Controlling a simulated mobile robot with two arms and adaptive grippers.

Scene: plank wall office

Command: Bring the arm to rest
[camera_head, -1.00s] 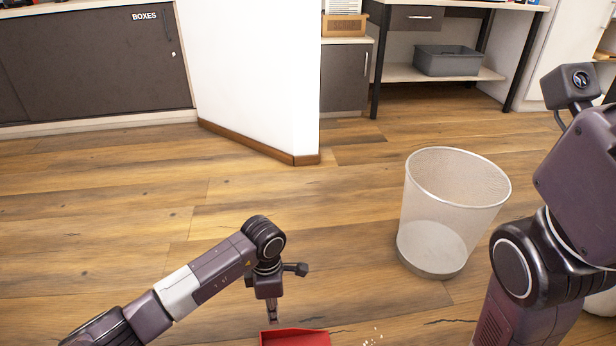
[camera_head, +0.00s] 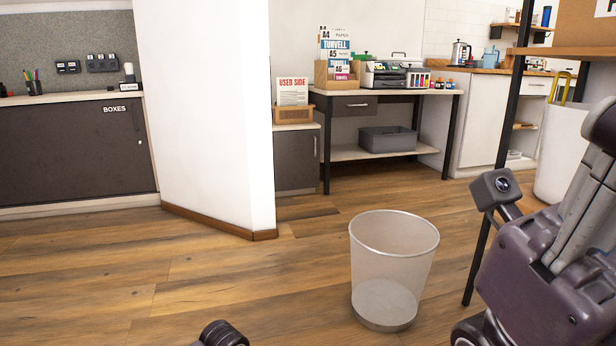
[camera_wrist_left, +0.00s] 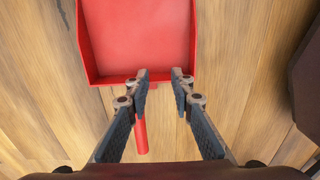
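In the left wrist view, my left gripper (camera_wrist_left: 160,78) has its two fingers apart with a clear gap and nothing held between them. A red dustpan (camera_wrist_left: 140,38) lies on the wood floor below it, and the fingertips overlap its near edge in the picture. Its red handle (camera_wrist_left: 141,138) shows beside the left finger. In the head view only a dark rounded joint of my left arm (camera_head: 222,334) shows at the bottom edge; the dustpan is out of that view. My right arm (camera_head: 550,265) is raised at the right edge; its fingers are not seen.
A mesh waste bin (camera_head: 393,268) stands on the floor ahead, left of my right arm. A white wall end (camera_head: 203,110) juts out at centre left. A desk with a printer (camera_head: 385,75) and a grey crate (camera_head: 387,139) stands behind. Floor at left is open.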

